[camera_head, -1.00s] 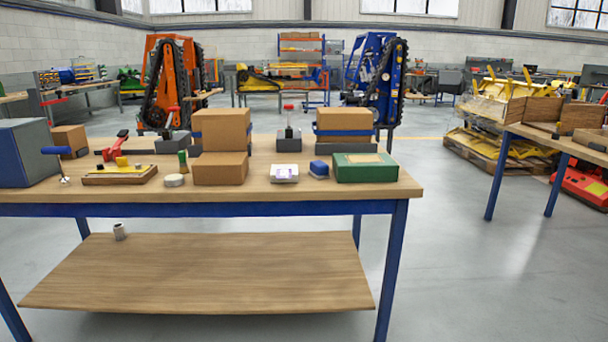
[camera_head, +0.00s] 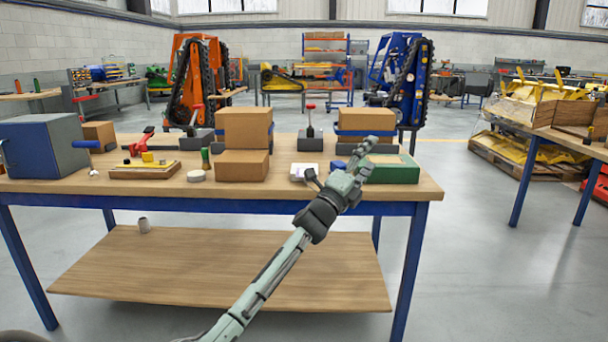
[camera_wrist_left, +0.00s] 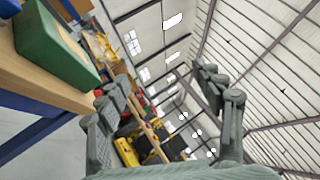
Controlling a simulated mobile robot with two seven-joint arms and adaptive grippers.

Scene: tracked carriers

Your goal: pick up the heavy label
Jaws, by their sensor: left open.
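A small white item with a purple mark (camera_head: 301,171), which looks like a label or label pack, lies near the front edge of the workbench, right of the cardboard boxes. I cannot tell for sure that it is the heavy label. My left gripper (camera_head: 339,163) is in front of the bench's front right part, its fingers pointing up and apart, and it covers part of the view around the green box. In the left wrist view the gripper (camera_wrist_left: 160,95) is open and empty; the label does not show there. My right gripper is not in view.
A green box (camera_head: 396,171) stands right of the white item and shows in the left wrist view (camera_wrist_left: 55,45). Cardboard boxes (camera_head: 241,165) stand to its left. The bench (camera_head: 440,192) has a blue frame and a lower shelf (camera_head: 220,272). Open floor lies to the right.

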